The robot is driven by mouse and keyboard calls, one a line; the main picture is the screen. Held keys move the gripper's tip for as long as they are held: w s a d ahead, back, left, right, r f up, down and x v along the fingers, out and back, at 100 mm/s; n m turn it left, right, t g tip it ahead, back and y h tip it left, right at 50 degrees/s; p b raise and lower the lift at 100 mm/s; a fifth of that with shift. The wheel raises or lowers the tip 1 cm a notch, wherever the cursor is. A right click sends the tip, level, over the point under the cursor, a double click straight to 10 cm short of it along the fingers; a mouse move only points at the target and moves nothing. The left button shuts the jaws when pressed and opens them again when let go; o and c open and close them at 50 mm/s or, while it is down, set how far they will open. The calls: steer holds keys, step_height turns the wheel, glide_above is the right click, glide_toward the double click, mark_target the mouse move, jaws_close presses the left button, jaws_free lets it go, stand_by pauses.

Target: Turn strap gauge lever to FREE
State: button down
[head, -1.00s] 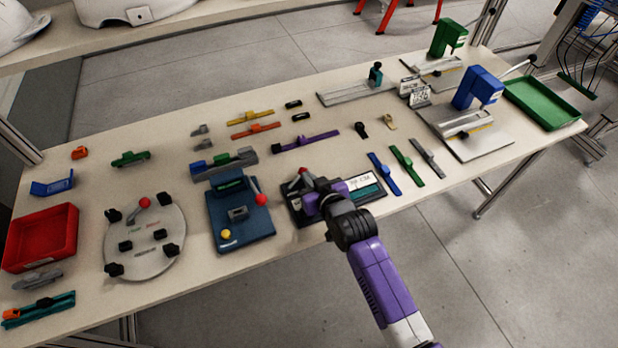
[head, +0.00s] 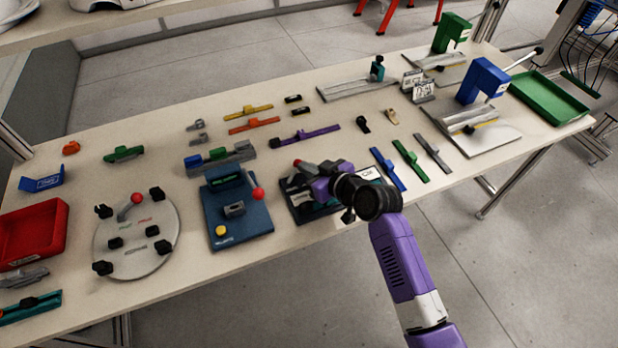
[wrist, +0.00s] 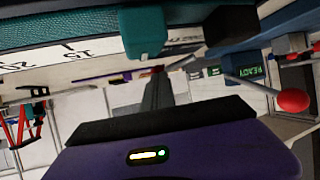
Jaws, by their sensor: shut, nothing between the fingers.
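The strap gauge appears to be the dark plate device (head: 303,212) with a teal part and a white label, near the table's front edge. In the wrist view its numbered scale (wrist: 70,62) and a teal block (wrist: 143,32) show close up. A short lever with a red end (head: 298,163) shows at its left, partly hidden by my gripper. My purple gripper (head: 306,172) is low over the gauge, beside this lever; contact cannot be told. In the wrist view its grey fingers (wrist: 158,92) are together and empty. The lever's position marks cannot be read.
Left of the gauge stands a blue device (head: 240,222) with a red-ball lever (head: 258,193). Its green READY display (wrist: 250,72) shows in the wrist view. Further left is a round plate (head: 135,245) with another red knob. Blue, green and grey straps (head: 410,160) lie to the right.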

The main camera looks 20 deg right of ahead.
mark_target(296, 162)
steer(key=n+y+b, duration=0.1)
steer(key=b, duration=0.1)
steer(key=w+f+n+g+y+b, duration=0.1)
steer(key=b, duration=0.2)
steer(key=shift+w+n, duration=0.25)
steer(key=shift+n, duration=0.05)
steer(key=n+y+b, duration=0.1)
steer(key=b, duration=0.1)
steer(key=w+n+g+y+b, duration=0.1)
steer(key=b, duration=0.2)
steer(key=shift+a+g+y, duration=0.3)
steer(key=shift+y, duration=0.1)
steer(key=n+g+b, duration=0.1)
steer(key=w+n+g+y+b, duration=0.1)
steer(key=b, duration=0.1)
steer(key=a+n+g+y+b, duration=0.1)
steer(key=shift+w+r+n+b, duration=0.15)
steer(key=shift+r+n+b, duration=0.15)
steer(key=shift+n+b, duration=0.1)
steer(key=shift+w+a+b, duration=0.1)
steer(key=shift+a+b, duration=0.2)
steer(key=shift+b, duration=0.05)
steer(key=shift+w+r, duration=0.1)
steer(key=shift+r, duration=0.05)
